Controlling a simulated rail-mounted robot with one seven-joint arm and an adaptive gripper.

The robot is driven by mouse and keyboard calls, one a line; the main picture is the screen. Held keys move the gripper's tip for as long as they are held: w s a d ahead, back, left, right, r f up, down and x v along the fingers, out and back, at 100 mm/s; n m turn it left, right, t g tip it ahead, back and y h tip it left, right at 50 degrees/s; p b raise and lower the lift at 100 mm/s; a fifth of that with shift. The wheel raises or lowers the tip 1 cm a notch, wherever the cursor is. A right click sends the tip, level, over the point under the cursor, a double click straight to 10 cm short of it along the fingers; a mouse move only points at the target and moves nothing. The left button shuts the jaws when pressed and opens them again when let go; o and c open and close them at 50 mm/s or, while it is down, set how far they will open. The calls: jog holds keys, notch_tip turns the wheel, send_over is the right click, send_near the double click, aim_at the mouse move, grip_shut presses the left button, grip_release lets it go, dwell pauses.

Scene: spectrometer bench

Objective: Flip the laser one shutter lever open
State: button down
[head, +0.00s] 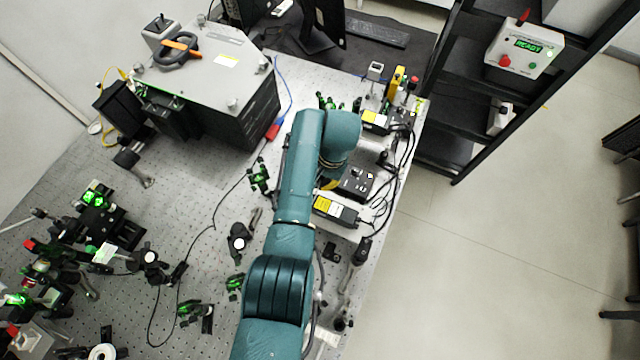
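Two dark laser housings with yellow labels stand along the right side of the optical table. One laser housing (336,210) is just right of my forearm, and the other laser housing (375,121) is farther back. I cannot tell which is laser one. No shutter lever can be made out clearly. A small yellow part (331,184) shows at the edge of my wrist, partly hidden; I cannot tell what it is. My teal arm reaches up the middle and bends down near the housings. My gripper is hidden below the wrist.
A dark controller box (357,184) with cables sits between the housings. An upright yellow part (396,82) stands at the back right. Green-lit optics (95,198) crowd the left. A grey-topped spectrometer box (215,70) is behind. A READY panel (525,49) hangs on the black shelf.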

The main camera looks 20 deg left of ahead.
jog(key=f+b, duration=0.1)
jog(key=b, duration=0.1)
jog(key=shift+w+g+b, duration=0.15)
jog(key=shift+g+b, duration=0.15)
jog(key=shift+g, duration=0.1)
jog(key=shift+r+b, duration=0.25)
jog(key=shift+b, duration=0.1)
jog(key=c, duration=1)
grip_release()
jog(key=shift+r, duration=0.1)
jog(key=shift+c, duration=0.2)
jog(key=v, duration=1.2)
